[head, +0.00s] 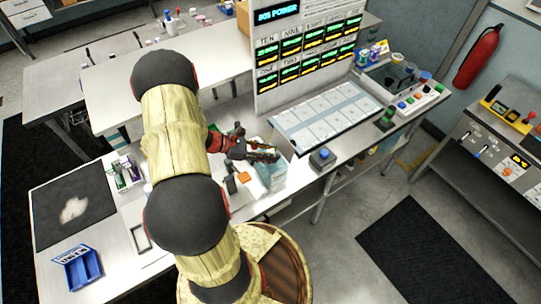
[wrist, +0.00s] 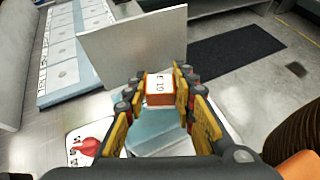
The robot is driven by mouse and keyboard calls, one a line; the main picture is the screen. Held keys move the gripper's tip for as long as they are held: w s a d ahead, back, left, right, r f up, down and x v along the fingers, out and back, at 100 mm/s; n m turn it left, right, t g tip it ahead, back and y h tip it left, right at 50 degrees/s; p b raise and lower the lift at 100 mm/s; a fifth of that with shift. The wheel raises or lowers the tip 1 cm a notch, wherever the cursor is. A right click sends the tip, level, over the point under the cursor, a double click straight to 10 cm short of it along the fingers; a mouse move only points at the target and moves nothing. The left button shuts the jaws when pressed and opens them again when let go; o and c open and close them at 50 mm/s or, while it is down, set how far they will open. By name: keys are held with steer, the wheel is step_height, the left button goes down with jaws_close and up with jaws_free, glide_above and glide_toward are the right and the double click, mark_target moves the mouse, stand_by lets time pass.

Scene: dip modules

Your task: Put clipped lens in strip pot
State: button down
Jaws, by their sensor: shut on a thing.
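My gripper (head: 262,154) is over the workbench at the middle of the head view, at the end of my arm. In the wrist view the gripper (wrist: 161,98) is shut on a small orange block with a white, marked top (wrist: 160,88); I cannot tell for sure that this is the clipped lens. A pale blue box-like thing (wrist: 158,135) lies below the fingers. A pale blue container (head: 272,176) stands under the gripper in the head view. Its inside is hidden, and I cannot tell whether it is the strip pot.
A pale upright panel (wrist: 130,48) stands just beyond the fingers. A display board (head: 305,50) rises behind a white gridded panel (head: 325,117). A blue box (head: 80,270) stands by a dark mat (head: 73,210) at left.

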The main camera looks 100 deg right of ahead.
steer(key=shift+f, duration=0.8)
steer(key=shift+f, duration=0.1)
steer(key=c, duration=1.5)
jaws_free()
steer(key=v, duration=1.2)
steer(key=shift+d, duration=0.1)
